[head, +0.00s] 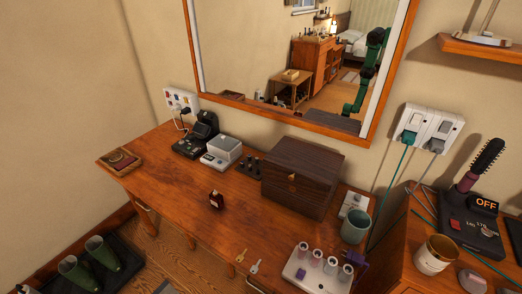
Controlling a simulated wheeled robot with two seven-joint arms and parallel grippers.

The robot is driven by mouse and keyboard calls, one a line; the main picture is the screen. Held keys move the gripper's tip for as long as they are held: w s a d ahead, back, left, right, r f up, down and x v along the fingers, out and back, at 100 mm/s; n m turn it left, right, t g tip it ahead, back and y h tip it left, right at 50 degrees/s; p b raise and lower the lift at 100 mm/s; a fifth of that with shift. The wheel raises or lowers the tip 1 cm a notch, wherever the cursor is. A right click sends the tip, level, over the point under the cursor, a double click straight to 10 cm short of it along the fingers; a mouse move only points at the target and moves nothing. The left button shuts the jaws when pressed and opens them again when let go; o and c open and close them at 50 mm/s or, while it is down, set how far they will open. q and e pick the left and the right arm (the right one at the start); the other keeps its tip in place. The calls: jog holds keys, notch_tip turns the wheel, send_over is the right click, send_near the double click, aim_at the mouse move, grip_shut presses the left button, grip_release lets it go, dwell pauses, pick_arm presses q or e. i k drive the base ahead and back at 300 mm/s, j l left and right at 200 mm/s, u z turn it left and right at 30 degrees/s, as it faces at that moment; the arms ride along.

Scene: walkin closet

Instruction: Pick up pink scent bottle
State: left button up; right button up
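A small dark red bottle (216,200) with a pale label and a dark cap stands upright on the wooden dresser top (185,205), near its front edge. It is the only thing here that looks like a scent bottle; its colour looks deep red rather than pink. Nothing touches it. Neither of my grippers shows directly in the head view. A green jointed arm shows in the mirror, but I cannot make out a gripper state there.
A dark wooden box (302,178) stands right of the bottle. A grey-white device (221,155) and a black stand (197,138) are behind it. Keys (255,267) and a white rack of cylinders (297,269) lie nearer the front. The top left of the bottle is clear.

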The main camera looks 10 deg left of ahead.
aim_at(216, 200)
jog(key=j+z, duration=0.25)
jog(key=j, duration=0.15)
jog(key=k+j+z, duration=0.25)
jog(key=j, duration=0.15)
jog(key=j+z, duration=0.25)
jog(key=j, duration=0.15)
jog(key=k+j+z, duration=0.4)
jog(key=j+z, duration=0.15)
jog(key=j, duration=0.15)
